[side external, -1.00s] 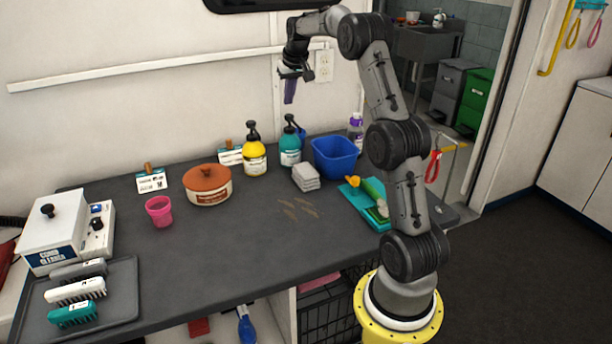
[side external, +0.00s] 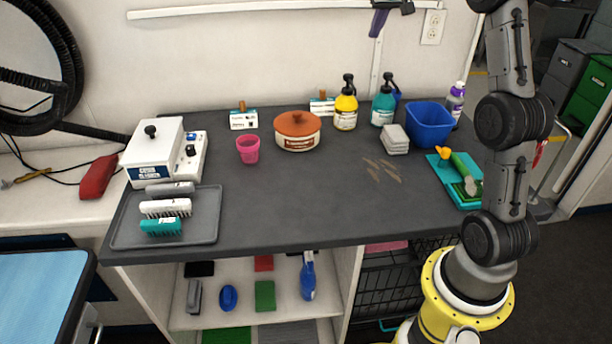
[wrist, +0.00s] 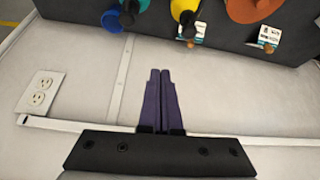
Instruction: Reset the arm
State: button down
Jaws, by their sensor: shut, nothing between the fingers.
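My gripper (side external: 378,22) is near the top edge in the side view, high above the table by the back wall. Its purple fingers (wrist: 160,102) are pressed together in the wrist view, with nothing between them. The gripper is clear of everything on the table. My arm rises at the right side, and its upper part is cut off by the frame.
The dark table (side external: 300,200) holds a brown-lidded pot (side external: 297,138), a pink cup (side external: 248,150), yellow (side external: 345,112) and teal (side external: 383,108) pump bottles, a blue tub (side external: 429,123), a brush tray (side external: 205,228) and a white box (side external: 152,150). A wall rail (side external: 260,9) runs behind.

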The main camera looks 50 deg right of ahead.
jog(key=s+a+r+n+t, duration=0.1)
jog(key=a+r, duration=0.3)
jog(key=a, duration=0.4)
jog(key=s+a+r+n+t, duration=0.1)
jog(key=s+a+r+n, duration=0.15)
jog(key=a, duration=0.55)
jog(key=s+a+r+n+y, duration=0.1)
jog(key=s+a, duration=0.2)
jog(key=a, duration=0.3)
jog(key=s+a+n+y, duration=0.1)
jog(key=s+a, duration=0.3)
jog(key=a, duration=0.2)
jog(key=s+a+f+n, duration=0.1)
jog(key=s+a+f, duration=0.3)
jog(key=s+f, duration=0.3)
jog(key=s+a+f+n+y, duration=0.1)
jog(key=s+a+f, duration=0.2)
jog(key=s+f, duration=0.5)
jog(key=shift+s+a+f+g+y, duration=0.2)
jog(key=shift+s+a+g+y, duration=0.15)
jog(key=shift+s, duration=0.7)
